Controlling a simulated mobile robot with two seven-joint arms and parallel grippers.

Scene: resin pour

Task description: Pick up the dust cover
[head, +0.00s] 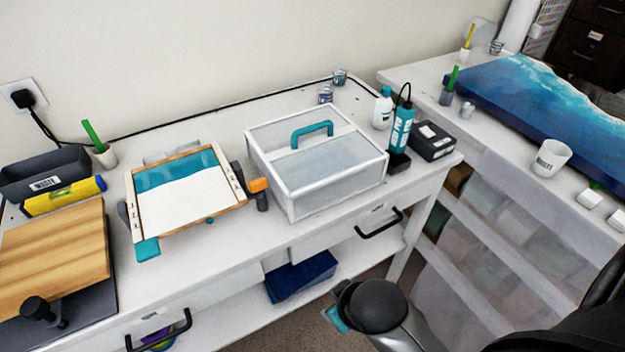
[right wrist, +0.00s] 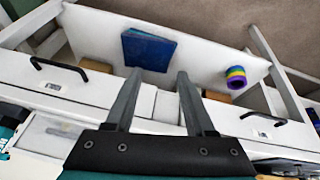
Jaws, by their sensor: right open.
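The dust cover (head: 345,185) is a clear box with white edges and a teal handle (head: 312,133) on top. It sits on the white workbench (head: 270,240), right of the middle, in the head view. My right gripper (right wrist: 158,73) shows in the right wrist view with its two grey fingers apart and nothing between them. In the head view, my right arm (head: 375,305) is in front of the bench at the lower middle, apart from the cover; its fingers cannot be made out there. My left gripper is not in view.
Left of the cover are an orange-handled tool (head: 259,190) and a framed teal-and-white panel (head: 185,190). Right of it stand a teal torch-like tool (head: 401,125), a white bottle (head: 382,108) and a black box (head: 431,141). A blue item (right wrist: 148,50) lies on the lower shelf.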

